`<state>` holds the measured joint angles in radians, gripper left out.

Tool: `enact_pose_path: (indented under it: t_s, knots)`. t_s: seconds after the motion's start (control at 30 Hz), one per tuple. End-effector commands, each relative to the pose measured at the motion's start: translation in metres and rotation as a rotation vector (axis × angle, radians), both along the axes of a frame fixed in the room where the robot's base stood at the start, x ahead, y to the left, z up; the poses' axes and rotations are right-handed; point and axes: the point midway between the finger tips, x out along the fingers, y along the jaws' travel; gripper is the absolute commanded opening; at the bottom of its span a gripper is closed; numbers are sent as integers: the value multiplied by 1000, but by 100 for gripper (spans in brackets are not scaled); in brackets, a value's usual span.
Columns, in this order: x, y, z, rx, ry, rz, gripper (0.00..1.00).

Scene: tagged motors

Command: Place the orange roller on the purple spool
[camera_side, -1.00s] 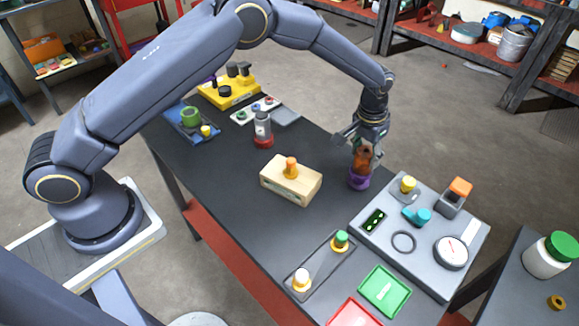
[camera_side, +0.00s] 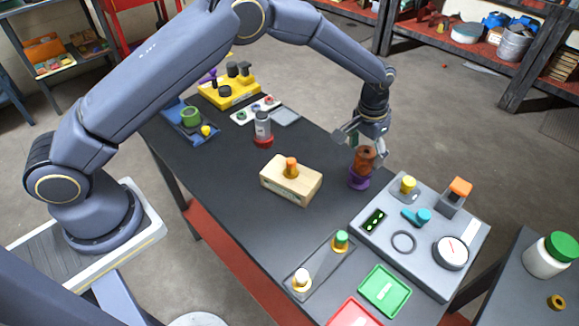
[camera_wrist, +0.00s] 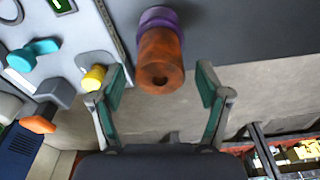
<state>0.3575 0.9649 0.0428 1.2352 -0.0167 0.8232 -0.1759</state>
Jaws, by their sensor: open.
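The orange-brown roller (camera_side: 364,158) stands upright on the purple spool (camera_side: 357,182) near the far edge of the dark table. In the wrist view the roller (camera_wrist: 161,62) also sits on the spool (camera_wrist: 159,17), with a small dark hole in its near end. My gripper (camera_side: 364,143) is open and empty just above the roller. In the wrist view its two green-padded fingers (camera_wrist: 160,80) are spread wide on either side of the roller, with a gap on both sides.
A grey panel (camera_side: 374,239) with a yellow knob, a teal handle and a gauge lies to the right. A wooden block (camera_side: 277,184) with an orange peg stands left of the spool. Green (camera_side: 385,290) and red trays lie at the front. The table between is clear.

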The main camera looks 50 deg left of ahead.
Motion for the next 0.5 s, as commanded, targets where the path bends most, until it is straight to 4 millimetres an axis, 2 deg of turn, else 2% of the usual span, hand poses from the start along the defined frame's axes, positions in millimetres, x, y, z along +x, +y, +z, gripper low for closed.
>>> enact_pose_path:
  t_s: [0.3, 0.5]
  knots:
    - [-8, 1, 72, -2, -5, 0, 76]
    - [-12, 1, 102, -1, -3, 0, 76]
